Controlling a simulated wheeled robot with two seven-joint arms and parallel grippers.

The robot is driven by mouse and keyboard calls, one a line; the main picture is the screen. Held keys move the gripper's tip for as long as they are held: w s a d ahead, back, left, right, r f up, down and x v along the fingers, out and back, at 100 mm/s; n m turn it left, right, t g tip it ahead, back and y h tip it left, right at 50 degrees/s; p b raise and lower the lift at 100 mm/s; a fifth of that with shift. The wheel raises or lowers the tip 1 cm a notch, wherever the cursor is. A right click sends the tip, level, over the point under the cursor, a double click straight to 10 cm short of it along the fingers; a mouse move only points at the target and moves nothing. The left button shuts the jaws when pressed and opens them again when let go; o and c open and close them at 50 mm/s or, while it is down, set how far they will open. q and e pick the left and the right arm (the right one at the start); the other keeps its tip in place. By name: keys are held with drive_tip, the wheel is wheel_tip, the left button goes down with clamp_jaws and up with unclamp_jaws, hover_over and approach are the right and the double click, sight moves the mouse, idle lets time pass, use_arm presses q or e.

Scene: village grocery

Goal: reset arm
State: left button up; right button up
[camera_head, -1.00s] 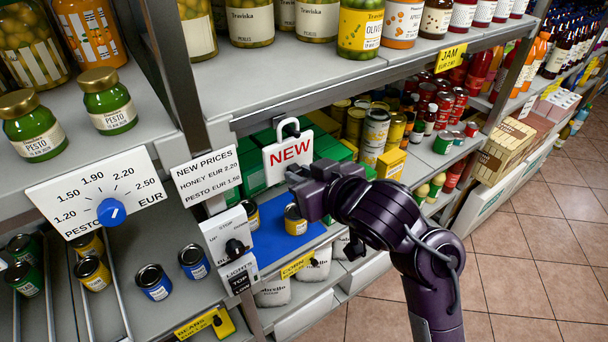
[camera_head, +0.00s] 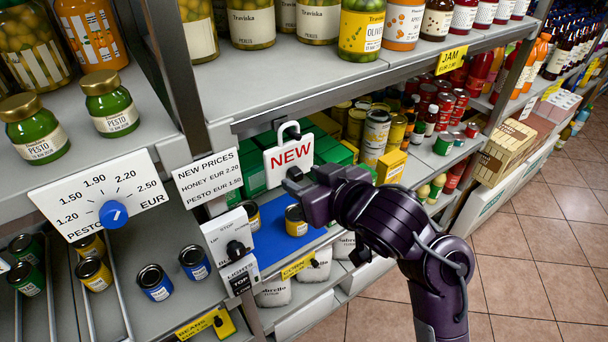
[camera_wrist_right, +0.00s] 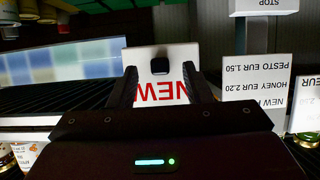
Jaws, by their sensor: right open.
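My right gripper (camera_head: 294,183) is in front of the shelf, just below the white NEW sign (camera_head: 289,160) in the head view. The sign hangs by a hook at the upper shelf's edge. In the right wrist view, the open fingers (camera_wrist_right: 161,84) point toward the sign (camera_wrist_right: 165,62), which shows upside down between them. Nothing is held between the fingers. Whether they touch the sign cannot be told. My left gripper is in neither view.
A price dial with a blue knob (camera_head: 113,214) and a NEW PRICES card (camera_head: 207,176) are to the left. A yellow-labelled can (camera_head: 296,220) stands on the blue mat (camera_head: 272,243) below the gripper. Jars line the upper shelf. Tiled floor (camera_head: 530,270) is free at right.

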drive_tip(key=p+v, duration=0.3)
drive_tip(key=v, duration=0.3)
drive_tip(key=w+a+f+m+g+b, duration=0.1)
drive_tip(key=w+f+m+g, duration=0.2)
drive_tip(key=f, duration=2.1)
drive_tip(key=s+d+f+m+g+h, duration=0.1)
drive_tip(key=s+f, duration=0.1)
drive_tip(key=f, duration=0.7)
drive_tip(key=s+d+f+g+h, duration=0.1)
drive_tip(key=s+f, duration=0.2)
drive_tip(key=f, duration=0.7)
drive_tip(key=s+d+f+g, duration=0.1)
drive_tip(key=s+d+f, duration=0.15)
drive_tip(key=f, duration=0.25)
drive_tip(key=s+d+f, duration=0.1)
drive_tip(key=s+f, duration=0.2)
drive_tip(key=f, duration=0.2)
drive_tip(key=s+d+f+g+h, duration=0.1)
drive_tip(key=s+d+f+h, duration=0.1)
drive_tip(key=s+d+f, duration=0.3)
drive_tip(key=s+d+f+g+h+b, duration=0.1)
drive_tip(key=s+d+f, duration=0.4)
drive_tip(key=s, duration=0.7)
drive_tip(key=s+d+f+g+h, duration=0.2)
drive_tip(key=s+d+f, duration=0.4)
drive_tip(key=s, duration=0.3)
drive_tip(key=shift+s+f+m+h+b, duration=0.3)
drive_tip(key=shift+s+f+b, duration=0.1)
drive_tip(key=shift+f, duration=0.4)
